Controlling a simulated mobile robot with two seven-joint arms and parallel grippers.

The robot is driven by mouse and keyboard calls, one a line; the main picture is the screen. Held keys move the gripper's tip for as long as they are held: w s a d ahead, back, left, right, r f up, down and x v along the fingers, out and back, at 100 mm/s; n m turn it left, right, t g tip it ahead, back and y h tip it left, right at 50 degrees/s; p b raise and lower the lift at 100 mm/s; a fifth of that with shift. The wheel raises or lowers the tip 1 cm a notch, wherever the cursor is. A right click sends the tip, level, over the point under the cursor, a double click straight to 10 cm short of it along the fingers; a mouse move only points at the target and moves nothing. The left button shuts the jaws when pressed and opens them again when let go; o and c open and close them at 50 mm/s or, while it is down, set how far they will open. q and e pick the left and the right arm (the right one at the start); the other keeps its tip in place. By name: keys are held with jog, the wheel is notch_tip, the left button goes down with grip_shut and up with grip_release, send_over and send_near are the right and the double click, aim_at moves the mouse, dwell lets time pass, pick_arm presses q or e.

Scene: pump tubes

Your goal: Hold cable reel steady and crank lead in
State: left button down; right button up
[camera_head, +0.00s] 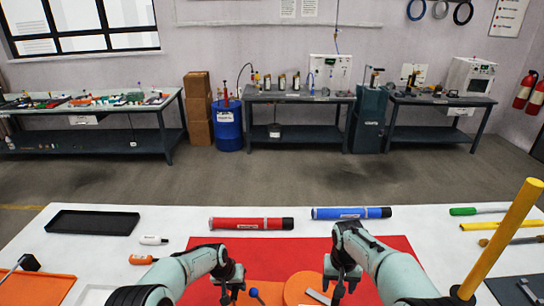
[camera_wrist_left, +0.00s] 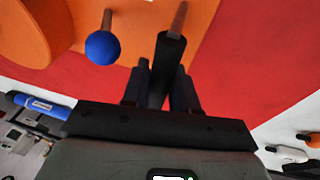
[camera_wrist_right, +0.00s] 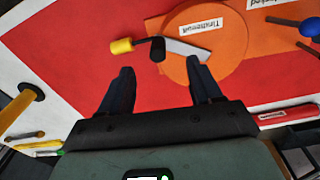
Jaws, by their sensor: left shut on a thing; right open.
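The cable reel appears as a round orange disc (camera_head: 298,288) on an orange base plate over the red mat. In the right wrist view, the labelled disc (camera_wrist_right: 232,48) carries a grey crank bar (camera_wrist_right: 188,52) with a black end and a yellow knob (camera_wrist_right: 122,46). My left gripper (camera_wrist_left: 162,75) is shut on a black upright handle (camera_wrist_left: 169,55) with a brown end, beside a blue ball knob (camera_wrist_left: 102,47). My right gripper (camera_wrist_right: 160,68) is open around the black crank end in view; whether it touches is unclear. In the head view the right gripper (camera_head: 341,286) hangs over the disc's right side.
A red tube (camera_head: 240,224) and a blue tube (camera_head: 335,213) lie behind the mat. A black tray (camera_head: 92,222) is at the left. A tall yellow post (camera_head: 502,236) stands close to my right arm.

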aim_at(336, 301)
jog(key=shift+w+d+r+n, duration=0.1)
jog(key=shift+d+r+n, duration=0.15)
jog(key=shift+n, duration=0.35)
jog(key=shift+w+d+r+n, duration=0.15)
jog(key=shift+r+n, duration=0.1)
jog(key=shift+n, duration=0.35)
jog(key=shift+s+f, duration=0.15)
jog(key=shift+f, duration=4.8)
